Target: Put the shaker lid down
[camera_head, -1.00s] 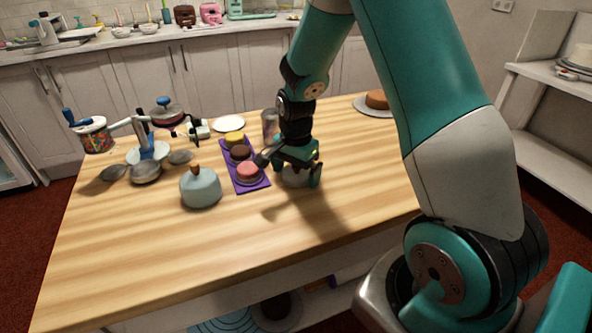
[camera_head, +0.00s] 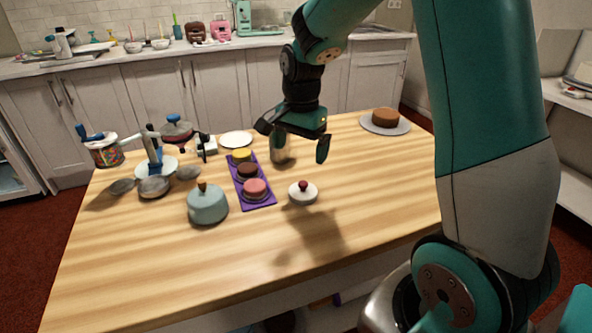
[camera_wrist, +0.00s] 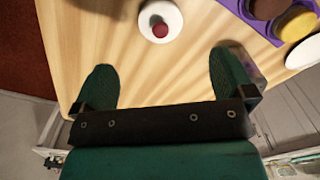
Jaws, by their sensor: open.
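The shaker lid, apparently the white round lid with a dark red knob (camera_head: 303,192), sits upright on the wooden table, right of the purple tray. It also shows in the wrist view (camera_wrist: 161,21), beyond my fingertips. My gripper (camera_head: 293,141) is open and empty above the table, higher than the lid and apart from it. In the wrist view its two green fingers (camera_wrist: 163,78) are spread wide with bare wood between them.
The purple tray (camera_head: 267,205) holds three small round cakes. A blue-grey pot (camera_head: 207,206) stands left of it. A scale-like stand with pans (camera_head: 154,165) is farther left. A brown cake on a plate (camera_head: 385,118) is at the back right. The table's front and right are clear.

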